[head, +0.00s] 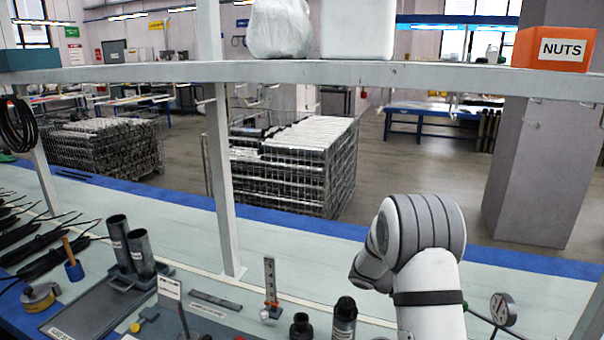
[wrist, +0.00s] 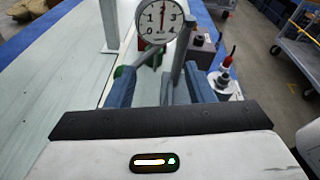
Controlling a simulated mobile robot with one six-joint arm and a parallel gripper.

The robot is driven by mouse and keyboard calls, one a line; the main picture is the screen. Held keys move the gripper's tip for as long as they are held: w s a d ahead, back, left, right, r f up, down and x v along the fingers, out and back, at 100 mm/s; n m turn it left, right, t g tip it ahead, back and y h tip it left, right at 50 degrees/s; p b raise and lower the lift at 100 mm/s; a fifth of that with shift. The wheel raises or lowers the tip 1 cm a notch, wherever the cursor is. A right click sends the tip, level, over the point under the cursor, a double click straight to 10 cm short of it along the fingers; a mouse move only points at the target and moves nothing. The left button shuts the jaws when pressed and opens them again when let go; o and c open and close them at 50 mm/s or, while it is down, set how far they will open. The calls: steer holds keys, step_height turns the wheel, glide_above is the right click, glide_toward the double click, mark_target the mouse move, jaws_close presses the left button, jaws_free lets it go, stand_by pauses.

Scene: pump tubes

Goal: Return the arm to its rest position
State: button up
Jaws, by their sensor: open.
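My arm (head: 425,245) rises at the lower right of the head view, bent over at its grey-banded joint. My gripper is hidden behind it there. In the wrist view my gripper (wrist: 160,78) shows two blue fingers spread apart, with no object held between them. A round pressure gauge (wrist: 160,18) stands beyond the fingers. A gauge also shows in the head view (head: 503,309), to the right of my arm. Two dark pump tubes (head: 141,253) stand upright, side by side, on the left of the bench.
A dark tray (head: 98,312), a small upright stand (head: 270,283) and a dark cylinder (head: 344,318) occupy the near bench. A shelf beam (head: 400,74) crosses above, bearing an orange NUTS bin (head: 553,48). A post (head: 222,180) stands left of centre. The bench behind my arm is clear.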

steer(key=s+a+r+m+t+y+p, duration=0.1)
steer(key=s+a+r+m+t+y, duration=0.1)
steer(key=s+a+r+m+y, duration=0.1)
steer(key=s+a+r+m+t+y+p, duration=0.1)
steer(key=s+a+r+m+t+y, duration=0.2)
steer(key=s+a+m+y, duration=0.3)
steer(key=s+a+r+m+t+y+p, duration=0.1)
steer(key=s+a+r+m+y, duration=0.4)
steer(key=s+a, duration=0.6)
steer(key=shift+s+m+t, duration=0.7)
steer(key=shift+s+m, duration=0.05)
steer(key=shift+m, duration=0.15)
steer(key=shift+s+a, duration=0.15)
steer(key=shift+a, duration=0.2)
steer(key=shift+c, duration=0.5)
